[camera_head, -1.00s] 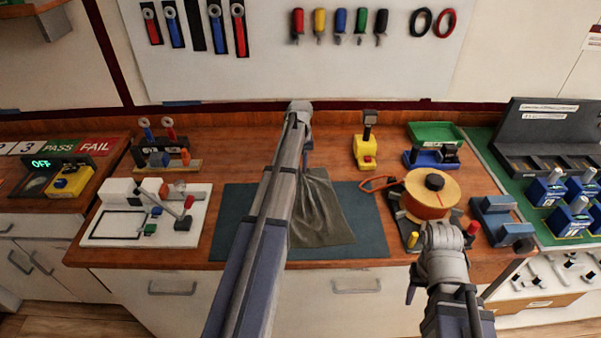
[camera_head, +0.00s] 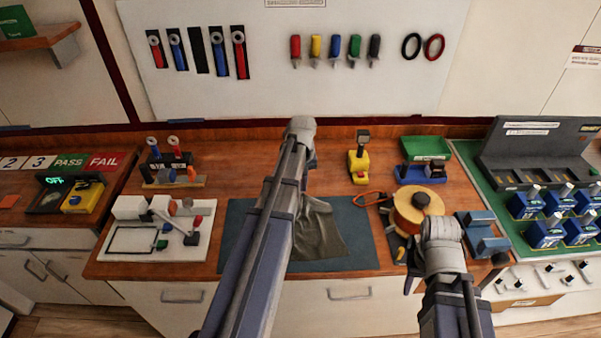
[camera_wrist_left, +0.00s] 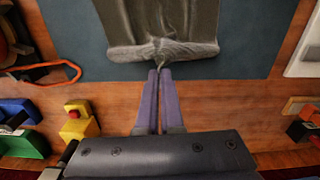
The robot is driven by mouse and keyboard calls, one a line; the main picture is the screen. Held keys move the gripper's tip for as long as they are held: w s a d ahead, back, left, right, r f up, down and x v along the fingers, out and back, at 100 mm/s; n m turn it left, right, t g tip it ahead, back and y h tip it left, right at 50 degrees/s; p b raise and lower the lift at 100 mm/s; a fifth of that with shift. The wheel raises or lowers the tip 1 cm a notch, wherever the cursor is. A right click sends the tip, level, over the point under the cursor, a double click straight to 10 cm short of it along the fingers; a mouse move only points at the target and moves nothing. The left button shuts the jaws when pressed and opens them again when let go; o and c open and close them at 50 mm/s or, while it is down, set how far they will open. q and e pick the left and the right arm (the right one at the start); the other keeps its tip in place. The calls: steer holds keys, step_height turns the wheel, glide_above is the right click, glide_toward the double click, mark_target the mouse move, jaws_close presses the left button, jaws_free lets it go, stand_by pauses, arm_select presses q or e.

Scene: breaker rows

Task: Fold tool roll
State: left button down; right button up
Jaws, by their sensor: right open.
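The tool roll (camera_head: 322,235) is a dark grey-green cloth lying on the blue-grey mat (camera_head: 357,240) in the middle of the bench. Its far edge is gathered into a raised, creased band, also seen in the left wrist view (camera_wrist_left: 185,48). My left arm covers the cloth's left part in the head view. The fingers of my left gripper (camera_wrist_left: 159,72) are close together at the middle of that edge, with the cloth puckered and pinched at their tips. My right gripper (camera_head: 411,284) is open and empty, low in front of the bench's front edge, right of the mat.
An orange spool (camera_head: 418,209) stands right of the mat, near an orange cable loop (camera_head: 371,199). A yellow device (camera_head: 360,168) stands behind the mat. A white fixture board (camera_head: 155,228) is to the left. The mat's right strip is bare.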

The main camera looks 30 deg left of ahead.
arm_select(q)
steer(key=s+d+f+b, duration=0.3)
steer(key=s, duration=0.1)
steer(key=s+d+f+b, duration=0.3)
steer(key=s+f+b, duration=0.1)
steer(key=s+d+f+b, duration=0.3)
steer(key=s+b, duration=0.1)
steer(key=s, duration=0.1)
steer(key=shift+d+f, duration=0.1)
steer(key=shift+f, duration=0.15)
jaws_free()
stand_by(0.9)
steer(key=shift+s, duration=0.15)
